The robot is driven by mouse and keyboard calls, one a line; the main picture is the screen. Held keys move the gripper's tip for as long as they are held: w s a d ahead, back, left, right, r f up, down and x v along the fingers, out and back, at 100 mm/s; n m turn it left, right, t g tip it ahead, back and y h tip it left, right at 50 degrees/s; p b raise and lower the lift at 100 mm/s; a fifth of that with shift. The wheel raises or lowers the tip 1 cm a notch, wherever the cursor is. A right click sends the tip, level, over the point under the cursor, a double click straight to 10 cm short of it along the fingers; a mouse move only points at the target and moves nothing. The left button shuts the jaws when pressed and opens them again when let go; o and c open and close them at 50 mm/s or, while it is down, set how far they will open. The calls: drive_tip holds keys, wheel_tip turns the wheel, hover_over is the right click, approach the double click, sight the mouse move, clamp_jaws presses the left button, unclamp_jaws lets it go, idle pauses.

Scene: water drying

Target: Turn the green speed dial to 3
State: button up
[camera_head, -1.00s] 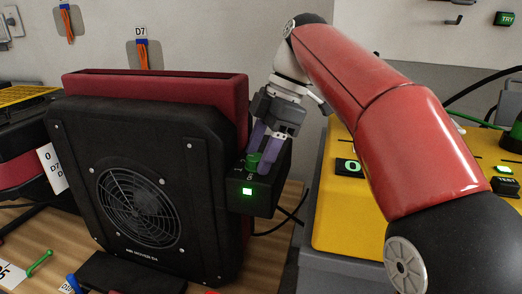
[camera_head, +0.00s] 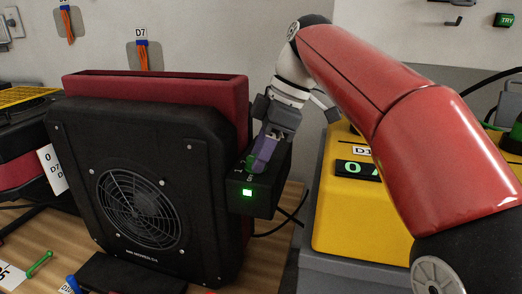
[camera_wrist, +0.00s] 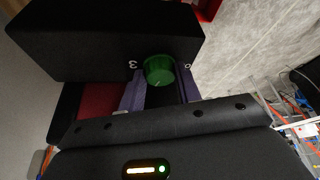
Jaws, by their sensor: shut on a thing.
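The green dial (camera_wrist: 158,70) sits on a black control box (camera_head: 262,184) on the right side of the black fan unit (camera_head: 140,185). In the wrist view, markings that look like 3 and 0 stand on either side of the dial. A small pale mark shows on the dial's face, but I cannot tell exactly which number it points to. My gripper (camera_wrist: 160,90) is shut on the dial, with a purple finger on each side. In the head view, my gripper (camera_head: 262,155) comes down from above, and its fingers mostly hide the dial (camera_head: 250,162).
A green light (camera_head: 247,193) glows on the control box's front. A yellow machine (camera_head: 345,215) with a green display stands close on the right. A red filter block (camera_head: 160,88) is behind the fan. Dark cables run beside the box.

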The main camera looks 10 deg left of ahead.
drive_tip(key=m, duration=0.1)
drive_tip(key=m+t, duration=0.1)
drive_tip(key=m, duration=0.1)
drive_tip(key=shift+s+m+t, duration=0.2)
drive_tip(key=shift+m+t, duration=0.1)
drive_tip(key=m+t, duration=0.1)
drive_tip(key=m, duration=0.2)
drive_tip(key=shift+s+m+p, duration=0.15)
drive_tip(key=shift+m+p, duration=0.15)
drive_tip(key=shift+p, duration=0.1)
drive_tip(key=m, duration=0.1)
drive_tip(key=m+t+p, duration=0.1)
drive_tip(key=m, duration=0.1)
drive_tip(key=shift+s+a+r+m+h, duration=0.1)
drive_tip(key=shift+s+m+h, duration=0.05)
drive_tip(key=shift+m+h, duration=0.15)
drive_tip(key=shift+a+m+t+h+p, duration=0.1)
drive_tip(key=shift+m+t+h+p, duration=0.55)
drive_tip(key=shift+m, duration=0.95)
drive_tip(key=o, duration=1)
drive_tip(key=shift+c, duration=0.2)
drive_tip(key=shift+s, duration=0.1)
